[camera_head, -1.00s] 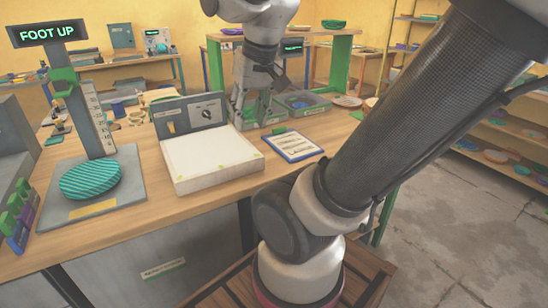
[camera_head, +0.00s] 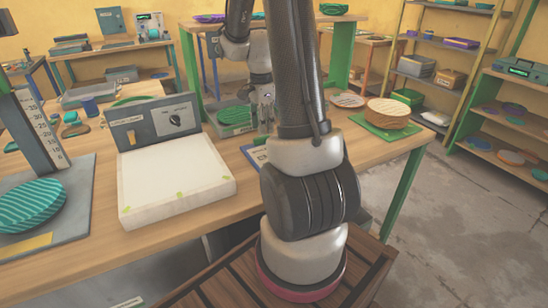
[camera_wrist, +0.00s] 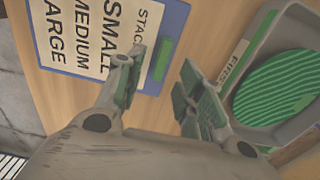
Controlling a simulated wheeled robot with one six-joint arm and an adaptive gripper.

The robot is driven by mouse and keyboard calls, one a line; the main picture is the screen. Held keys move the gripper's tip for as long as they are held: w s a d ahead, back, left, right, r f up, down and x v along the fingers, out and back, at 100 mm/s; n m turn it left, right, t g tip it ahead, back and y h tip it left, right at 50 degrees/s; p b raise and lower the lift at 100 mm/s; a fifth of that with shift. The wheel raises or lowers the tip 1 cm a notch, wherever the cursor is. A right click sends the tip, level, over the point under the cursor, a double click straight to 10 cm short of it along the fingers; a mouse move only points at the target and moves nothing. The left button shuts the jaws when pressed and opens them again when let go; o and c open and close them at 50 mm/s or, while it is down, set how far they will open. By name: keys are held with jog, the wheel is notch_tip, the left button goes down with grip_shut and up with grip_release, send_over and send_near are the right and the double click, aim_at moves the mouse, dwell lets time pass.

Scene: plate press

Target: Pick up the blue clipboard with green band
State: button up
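The blue clipboard (camera_wrist: 180,15) lies flat on the wooden table, with a white sheet reading STACK, SMALL, MEDIUM and LARGE. Its green band (camera_wrist: 162,60) is at the end nearest my gripper in the wrist view. In the head view only a blue edge of the clipboard (camera_head: 249,160) shows; my arm hides the rest. My gripper (camera_wrist: 160,78) is open and empty, pointing down at the green-band end. In the wrist view one finger overlaps the clipboard's edge and the other is over bare table. The height gap is hard to tell. The gripper also shows in the head view (camera_head: 265,122).
A grey tray (camera_wrist: 243,50) with a green ribbed plate (camera_wrist: 272,92) stands close to the right finger in the wrist view. A white block (camera_head: 172,180) with a grey panel stands left of the clipboard. Stacked tan discs (camera_head: 388,113) sit on a green mat at right.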

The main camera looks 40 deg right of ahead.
aim_at(262, 137)
notch_tip(262, 137, down, 5)
jog(key=shift+w+r, duration=0.1)
jog(key=shift+w, duration=0.05)
jog(key=shift+c, duration=0.3)
grip_shut()
notch_tip(262, 137, up, 9)
jog(key=shift+r, duration=0.55)
